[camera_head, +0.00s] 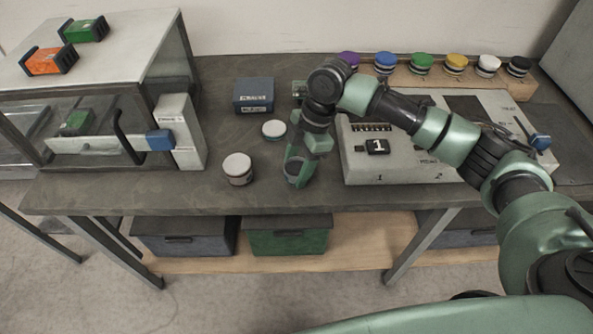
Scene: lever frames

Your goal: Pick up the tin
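A small round tin (238,169) with a pale lid and a brownish side stands upright near the front edge of the workbench. A second round thing with a pale top and greenish rim (274,129) is behind it to the right. My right gripper (297,172) points down at the bench just right of the tin, apart from it. A dark, rounded thing shows between or beside its fingers; I cannot tell whether it is held, and the arm partly hides it. My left gripper is not in view.
A dark blue box (253,95) stands behind the tins. A grey panel (405,165) is to the right, a cabinet with a blue-ended handle (160,140) to the left. Several coloured-lidded jars line a wooden rack (405,76) at the back. The bench (120,196) is clear at front left.

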